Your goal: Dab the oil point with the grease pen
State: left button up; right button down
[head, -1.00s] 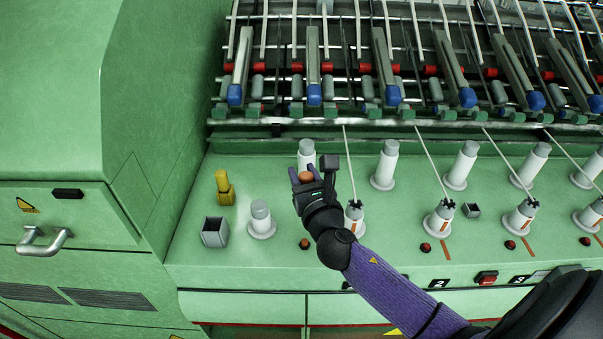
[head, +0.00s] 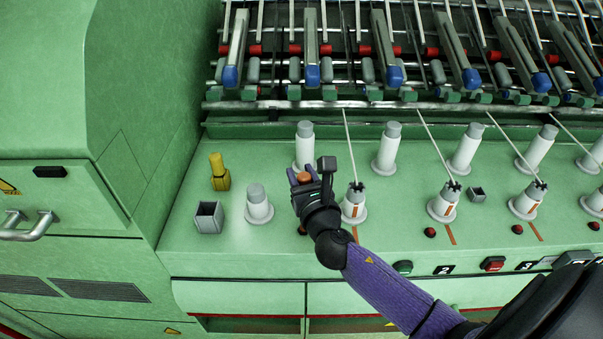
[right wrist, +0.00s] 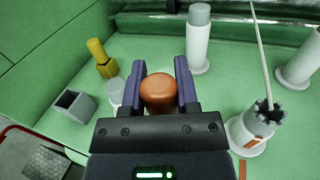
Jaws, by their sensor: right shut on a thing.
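My right gripper (head: 305,176) is shut on a brown-orange, round-topped thing, seemingly the grease pen (head: 304,173). In the right wrist view this thing (right wrist: 158,93) sits between the two purple fingers of the gripper (right wrist: 160,70); its lower part is hidden. A yellow fitting with a wider base (head: 219,172), perhaps the oil point, stands upright on the green machine deck, left of and apart from the gripper. It also shows at the upper left of the right wrist view (right wrist: 102,58). My left gripper is not in view.
A grey open box (head: 208,217) and a grey-white peg (head: 258,204) stand left of the gripper. A white peg (head: 304,146) stands behind it, and a notched white holder (head: 353,203) close on its right. A green cabinet (head: 60,110) bounds the left.

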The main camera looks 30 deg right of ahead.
dwell(0.3)
jog(key=shift+f, duration=0.25)
dwell(0.6)
notch_tip(320, 180, up, 4)
jog(key=p, duration=0.3)
jog(key=shift+f+p, duration=0.2)
jog(key=shift+p, duration=0.1)
notch_tip(320, 180, down, 3)
jog(key=b, duration=0.3)
jog(key=shift+f, duration=0.15)
dwell(0.4)
